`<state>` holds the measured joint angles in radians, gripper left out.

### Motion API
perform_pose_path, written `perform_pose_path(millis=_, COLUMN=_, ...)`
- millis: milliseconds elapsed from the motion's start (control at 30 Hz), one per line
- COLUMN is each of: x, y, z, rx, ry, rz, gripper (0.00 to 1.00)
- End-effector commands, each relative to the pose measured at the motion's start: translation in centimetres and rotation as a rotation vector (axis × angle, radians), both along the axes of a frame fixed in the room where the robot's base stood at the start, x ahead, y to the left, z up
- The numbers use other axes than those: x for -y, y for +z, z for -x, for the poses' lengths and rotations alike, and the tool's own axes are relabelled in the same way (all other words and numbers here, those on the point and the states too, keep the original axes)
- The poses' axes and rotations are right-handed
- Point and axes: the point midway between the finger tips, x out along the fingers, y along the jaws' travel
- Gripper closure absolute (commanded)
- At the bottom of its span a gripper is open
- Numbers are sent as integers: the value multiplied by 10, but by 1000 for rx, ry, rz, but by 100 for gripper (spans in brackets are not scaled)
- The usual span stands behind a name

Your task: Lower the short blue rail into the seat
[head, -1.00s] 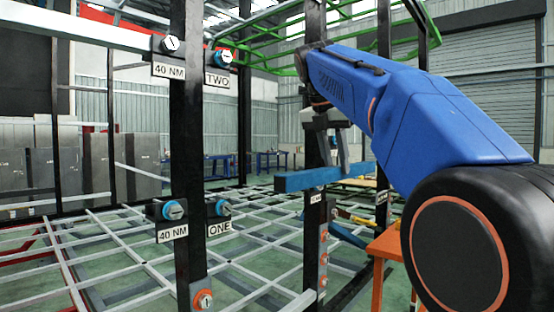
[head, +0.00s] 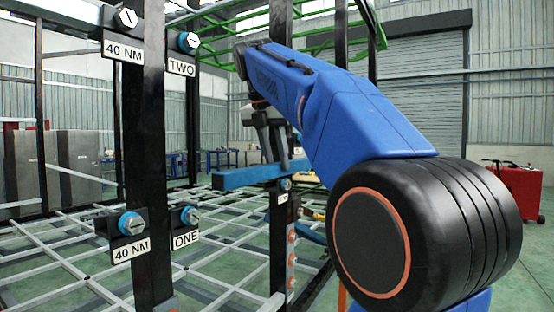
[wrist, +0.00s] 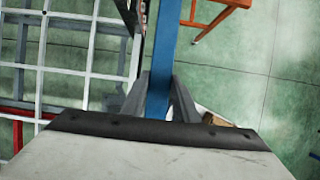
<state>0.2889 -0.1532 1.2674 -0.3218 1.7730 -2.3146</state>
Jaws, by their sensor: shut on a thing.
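The short blue rail (head: 238,178) is held level above the floor grid in the head view. My gripper (head: 277,158) is shut on it from above, near the middle of its visible length. In the wrist view the rail (wrist: 163,60) runs up the picture between the two grey fingers of my gripper (wrist: 160,98). In the head view the rail's right part lies near the top of a dark post (head: 284,235) with orange bolts; whether they touch, I cannot tell. I cannot make out the seat for certain.
A thick black post (head: 150,190) stands at left with brackets, blue bolts and a label "40 NM" (head: 130,249). Plates ONE (head: 186,238) and TWO (head: 181,69) are beside it. A white bar grid (head: 75,248) spreads below. A red cart (head: 518,190) stands at right.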

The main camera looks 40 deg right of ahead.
Motion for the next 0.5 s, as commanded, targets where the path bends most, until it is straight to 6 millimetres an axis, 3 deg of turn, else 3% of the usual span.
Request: perform_pose_path(millis=500, x=-15, y=-3, z=-40, rx=1, ry=1, rz=1, gripper=100)
